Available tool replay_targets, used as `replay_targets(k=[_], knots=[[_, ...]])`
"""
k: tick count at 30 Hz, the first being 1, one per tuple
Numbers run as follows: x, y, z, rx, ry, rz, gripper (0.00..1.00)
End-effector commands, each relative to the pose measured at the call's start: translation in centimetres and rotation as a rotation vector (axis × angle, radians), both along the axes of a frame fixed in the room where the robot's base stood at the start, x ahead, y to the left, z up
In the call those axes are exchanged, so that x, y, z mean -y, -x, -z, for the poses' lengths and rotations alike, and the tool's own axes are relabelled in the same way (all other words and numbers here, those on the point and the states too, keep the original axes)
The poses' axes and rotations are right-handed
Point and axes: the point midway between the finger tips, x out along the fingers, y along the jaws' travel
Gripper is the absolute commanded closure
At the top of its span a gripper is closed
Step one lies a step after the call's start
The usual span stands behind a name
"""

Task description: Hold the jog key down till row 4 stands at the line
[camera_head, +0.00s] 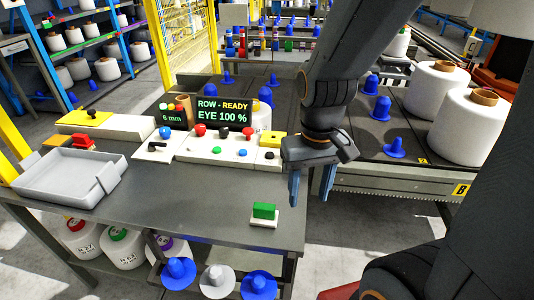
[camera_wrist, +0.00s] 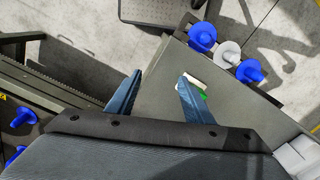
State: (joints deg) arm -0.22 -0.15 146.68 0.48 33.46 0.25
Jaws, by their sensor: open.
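My gripper (camera_head: 311,190) is open and empty, pointing down beside the right edge of the grey table, to the right of the panel. Its two blue fingers also show in the wrist view (camera_wrist: 160,78). A green block (camera_head: 264,210) on a white base sits near the table's right edge. The dark conveyor (camera_head: 350,178) carries blue pegs (camera_head: 394,147). Row 4 and the line are not clear to me.
A grey tray (camera_head: 70,180) stands at the table's left end. Big white bobbins (camera_head: 467,125) stand on the conveyor at right. Blue and white cones (camera_head: 217,279) sit below the table's front edge. The table's middle is clear.

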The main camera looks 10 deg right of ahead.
Motion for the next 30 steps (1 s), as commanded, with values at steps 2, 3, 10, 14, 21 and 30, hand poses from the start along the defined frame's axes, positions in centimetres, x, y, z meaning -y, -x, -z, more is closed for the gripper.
replay_targets(k=[2,3,10,14,21,30], knots=[[0.0,0.0,0.0,0.0,0.0,0.0,0.53],[0.0,0.0,0.0,0.0,0.0,0.0,0.53],[0.0,0.0,0.0,0.0,0.0,0.0,0.53],[0.0,0.0,0.0,0.0,0.0,0.0,0.55],[0.0,0.0,0.0,0.0,0.0,0.0,0.95],[0.0,0.0,0.0,0.0,0.0,0.0,1.0]])
